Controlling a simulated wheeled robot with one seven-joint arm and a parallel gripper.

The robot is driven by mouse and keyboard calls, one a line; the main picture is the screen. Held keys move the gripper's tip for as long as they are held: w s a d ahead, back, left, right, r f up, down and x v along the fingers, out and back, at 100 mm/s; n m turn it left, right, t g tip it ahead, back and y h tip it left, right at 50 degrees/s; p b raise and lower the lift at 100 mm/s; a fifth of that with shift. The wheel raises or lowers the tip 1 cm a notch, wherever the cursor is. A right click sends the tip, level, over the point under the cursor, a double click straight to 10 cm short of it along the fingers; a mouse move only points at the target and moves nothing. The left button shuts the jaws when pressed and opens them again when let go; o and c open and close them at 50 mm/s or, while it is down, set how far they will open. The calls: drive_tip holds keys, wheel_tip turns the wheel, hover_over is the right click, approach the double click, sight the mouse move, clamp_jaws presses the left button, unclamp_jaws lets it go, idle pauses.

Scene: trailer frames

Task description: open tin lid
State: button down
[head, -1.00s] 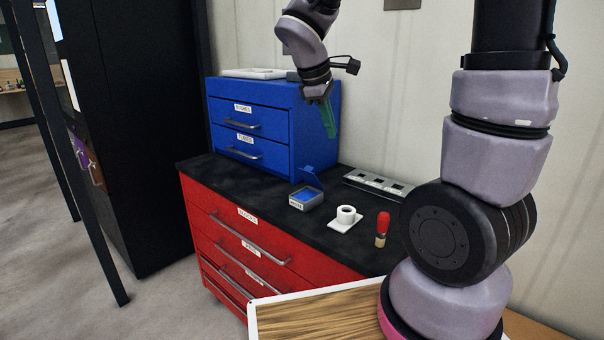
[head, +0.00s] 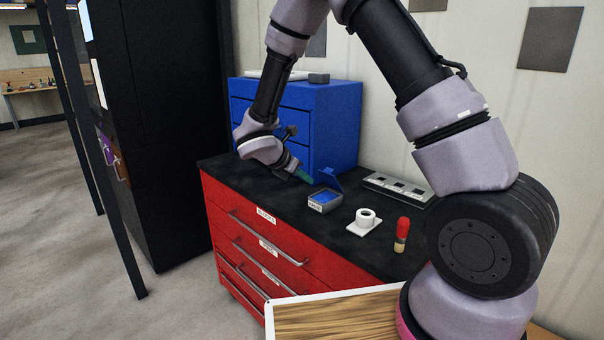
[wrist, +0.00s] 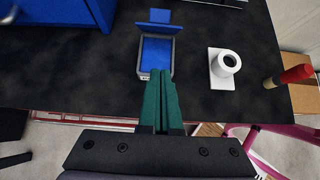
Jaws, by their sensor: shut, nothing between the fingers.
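The tin (head: 322,208) is a small grey box with a blue inside and a label on its front, standing on the black top of the red cabinet. Its blue lid (head: 329,178) is raised at the back edge, so the tin stands open. In the wrist view the open tin (wrist: 157,54) lies just beyond my fingertips, with the lid (wrist: 160,16) behind it. My gripper (head: 307,178) has green fingers pressed together with nothing between them. It is low beside the tin, on its left in the head view. In the wrist view the fingertips (wrist: 161,72) overlap the tin's near right corner; contact cannot be told.
A white holder with a ring (head: 364,221) and a red-handled brush (head: 402,234) stand right of the tin. A grey slotted tray (head: 398,188) lies behind. A blue drawer cabinet (head: 340,125) stands at the back left. The black top (head: 245,178) is clear at front left.

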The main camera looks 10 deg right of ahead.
sight(330, 171)
drive_tip(key=w+d, duration=0.1)
drive_tip(key=w+d+f, duration=0.1)
drive_tip(key=d, duration=0.1)
drive_tip(key=w+d, duration=0.1)
drive_tip(key=d, duration=0.1)
drive_tip(key=shift+w+f, duration=0.25)
drive_tip(key=shift+f, duration=0.1)
drive_tip(key=shift+w+d+r, duration=0.3)
drive_tip(key=shift+d, duration=0.05)
drive_tip(key=shift+w+d+r+g+y, duration=0.4)
drive_tip(key=shift+d+r+y, duration=0.05)
drive_tip(key=shift+d+y, duration=0.1)
drive_tip(key=shift+w+d+r+g+y, duration=0.35)
drive_tip(key=shift+d+r+g+y, duration=0.1)
drive_tip(key=shift+d+y, duration=0.1)
drive_tip(key=shift+w+d+r, duration=0.3)
drive_tip(key=shift+d, duration=0.15)
